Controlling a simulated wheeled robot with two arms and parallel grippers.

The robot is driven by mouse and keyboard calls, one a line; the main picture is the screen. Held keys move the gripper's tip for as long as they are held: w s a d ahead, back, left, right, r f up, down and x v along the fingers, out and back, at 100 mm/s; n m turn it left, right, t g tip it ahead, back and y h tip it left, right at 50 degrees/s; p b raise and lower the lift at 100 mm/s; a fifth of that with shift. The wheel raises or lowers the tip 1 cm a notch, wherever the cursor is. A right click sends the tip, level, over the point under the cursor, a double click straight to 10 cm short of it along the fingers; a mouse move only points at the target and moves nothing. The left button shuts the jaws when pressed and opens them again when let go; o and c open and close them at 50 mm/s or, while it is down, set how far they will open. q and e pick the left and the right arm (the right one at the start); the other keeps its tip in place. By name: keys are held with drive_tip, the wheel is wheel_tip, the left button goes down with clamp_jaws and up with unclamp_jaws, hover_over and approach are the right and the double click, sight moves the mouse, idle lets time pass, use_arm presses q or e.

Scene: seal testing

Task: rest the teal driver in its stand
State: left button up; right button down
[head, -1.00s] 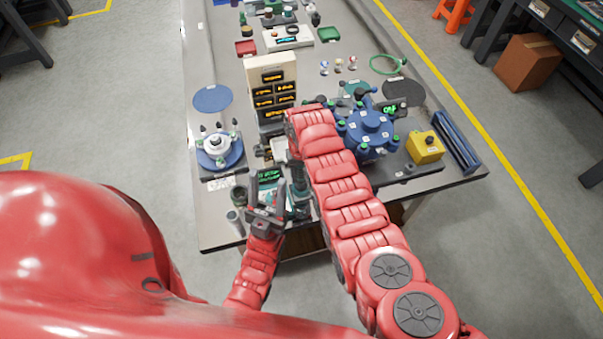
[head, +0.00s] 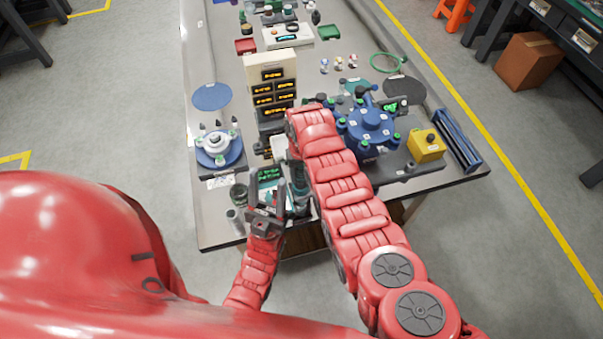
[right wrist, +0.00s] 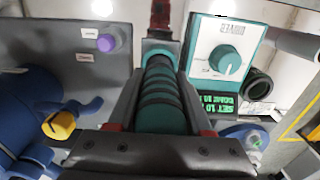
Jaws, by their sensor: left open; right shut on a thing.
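The teal driver (right wrist: 160,105) has a ribbed dark-and-teal grip. In the right wrist view it lies between the fingers of my right gripper (right wrist: 161,78), which is shut on it. In the head view part of the driver (head: 299,198) shows beside my right forearm; the right gripper itself is hidden there. A dark open-topped cup (right wrist: 258,83), perhaps the stand, is beside the teal controller box (right wrist: 222,50); the cup also shows in the head view (head: 239,193). The driver is apart from this cup. My left gripper (head: 265,190) is open and empty near the controller.
A beige bin tower (head: 271,75) stands behind the controller. A blue fixture (head: 368,125) and a yellow box (head: 427,146) are to the right. A white round part on a blue disc (head: 218,147) is to the left. The bench's front edge is close.

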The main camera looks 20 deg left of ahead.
drive_tip(key=shift+f, duration=0.15)
idle(0.5)
drive_tip(key=shift+c, duration=1.2)
unclamp_jaws()
wheel_tip(320, 180, up, 8)
drive_tip(key=p, duration=0.5)
drive_tip(key=shift+r, duration=0.6)
drive_tip(key=shift+f, duration=0.1)
drive_tip(key=shift+s, duration=0.1)
